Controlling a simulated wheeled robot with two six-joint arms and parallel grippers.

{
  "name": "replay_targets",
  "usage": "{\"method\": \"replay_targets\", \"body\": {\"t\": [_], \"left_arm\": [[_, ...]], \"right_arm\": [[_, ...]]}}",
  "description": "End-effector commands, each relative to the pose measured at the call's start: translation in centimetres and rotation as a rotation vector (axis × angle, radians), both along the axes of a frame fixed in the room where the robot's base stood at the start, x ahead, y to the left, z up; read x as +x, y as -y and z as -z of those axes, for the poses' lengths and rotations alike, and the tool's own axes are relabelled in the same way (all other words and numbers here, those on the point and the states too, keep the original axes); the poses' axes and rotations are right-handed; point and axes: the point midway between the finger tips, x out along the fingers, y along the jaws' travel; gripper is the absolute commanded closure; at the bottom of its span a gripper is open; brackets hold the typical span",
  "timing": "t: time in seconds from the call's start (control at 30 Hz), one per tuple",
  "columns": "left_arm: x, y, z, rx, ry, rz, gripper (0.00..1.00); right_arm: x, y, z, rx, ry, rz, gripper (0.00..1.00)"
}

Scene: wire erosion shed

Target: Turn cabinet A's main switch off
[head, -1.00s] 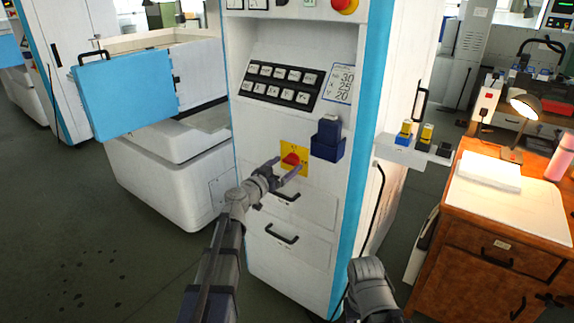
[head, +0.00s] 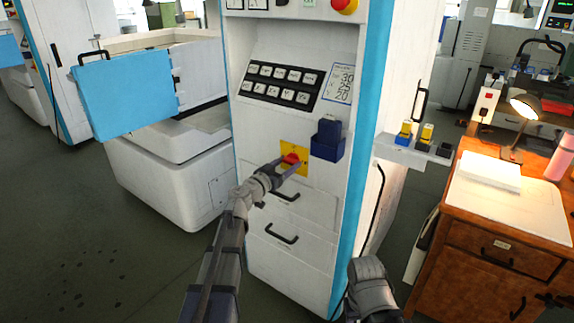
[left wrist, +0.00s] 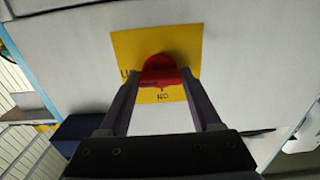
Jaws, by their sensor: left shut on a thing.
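The main switch is a red knob (head: 291,159) on a yellow plate (head: 286,146), on the front of the white and blue cabinet (head: 221,7). In the left wrist view, the red knob (left wrist: 161,69) sits in the middle of the yellow plate (left wrist: 184,40), with dark lettering beside and below it. My left gripper (head: 289,164) is at the knob. In the left wrist view its two fingers (left wrist: 160,82) press on either side of the knob, shut on it, and hide part of its sides. The knob's exact angle is hard to tell.
A dark blue holder (head: 327,146) is fixed right of the switch. Black drawer handles (head: 282,236) lie below it. A keypad (head: 278,84) is above. A small shelf with switches (head: 405,152) and a wooden desk (head: 470,235) stand to the right. Part of my right arm shows at the bottom.

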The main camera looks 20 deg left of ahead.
Motion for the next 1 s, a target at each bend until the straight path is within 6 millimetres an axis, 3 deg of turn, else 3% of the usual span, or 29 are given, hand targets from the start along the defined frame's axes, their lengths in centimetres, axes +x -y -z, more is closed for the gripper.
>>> {"method": "replay_targets", "body": {"t": [0.13, 0.47, 1.0], "left_arm": [[-0.01, 0.01, 0.00, 0.000, 0.000, 0.000, 0.91], [-0.01, 0.01, 0.01, -0.063, -0.023, 0.000, 0.91], [-0.02, 0.00, 0.01, -0.502, -0.182, 0.000, 0.91]], "right_arm": [[0.00, 0.00, 0.00, 0.000, 0.000, 0.000, 0.50], [0.00, 0.00, 0.00, 0.000, 0.000, 0.000, 0.50], [0.00, 0.00, 0.00, 0.000, 0.000, 0.000, 0.50]]}}
